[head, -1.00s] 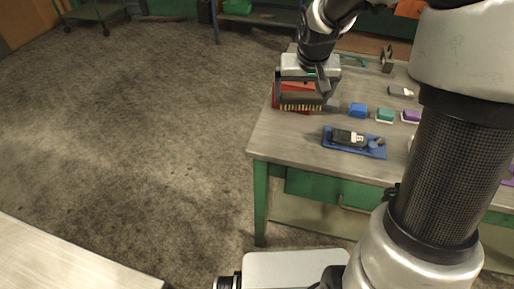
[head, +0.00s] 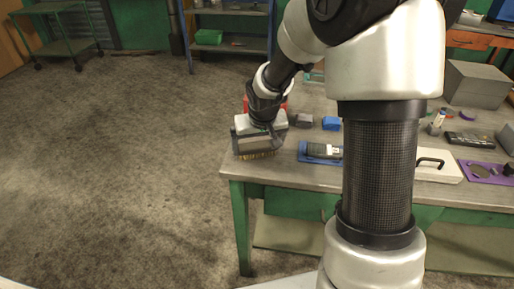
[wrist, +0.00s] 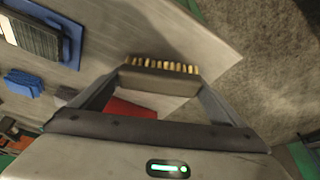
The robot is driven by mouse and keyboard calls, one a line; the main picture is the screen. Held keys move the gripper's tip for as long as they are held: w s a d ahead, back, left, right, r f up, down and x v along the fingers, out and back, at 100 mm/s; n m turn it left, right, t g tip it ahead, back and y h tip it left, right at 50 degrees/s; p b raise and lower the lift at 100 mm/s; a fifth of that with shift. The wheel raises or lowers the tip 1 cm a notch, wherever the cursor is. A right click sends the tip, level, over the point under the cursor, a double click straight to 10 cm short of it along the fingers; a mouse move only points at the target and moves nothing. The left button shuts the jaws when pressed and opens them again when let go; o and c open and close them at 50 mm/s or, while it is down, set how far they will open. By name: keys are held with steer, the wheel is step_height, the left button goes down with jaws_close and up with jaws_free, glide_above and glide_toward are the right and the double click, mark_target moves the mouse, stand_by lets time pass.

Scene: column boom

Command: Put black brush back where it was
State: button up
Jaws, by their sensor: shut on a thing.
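The brush (head: 256,147), dark-bodied with a row of yellowish bristles, is held between the fingers of my gripper (head: 258,140). In the wrist view the brush (wrist: 158,82) sits crosswise between both fingertips, bristles facing away from the palm. It is over the left end of the grey worktable (head: 245,172), near its front left corner. I cannot tell whether the bristles touch the top. A red object (head: 249,104), partly hidden by my gripper, lies on the table behind it; it also shows in the wrist view (wrist: 140,107).
A grey block (head: 303,120) and a blue block (head: 331,123) lie behind the tray. A white board with a black handle (head: 430,162) is farther right. Open floor (head: 130,170) lies left.

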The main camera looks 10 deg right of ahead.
steer(key=shift+f, duration=0.2)
steer(key=shift+f, duration=0.15)
steer(key=o, duration=0.7)
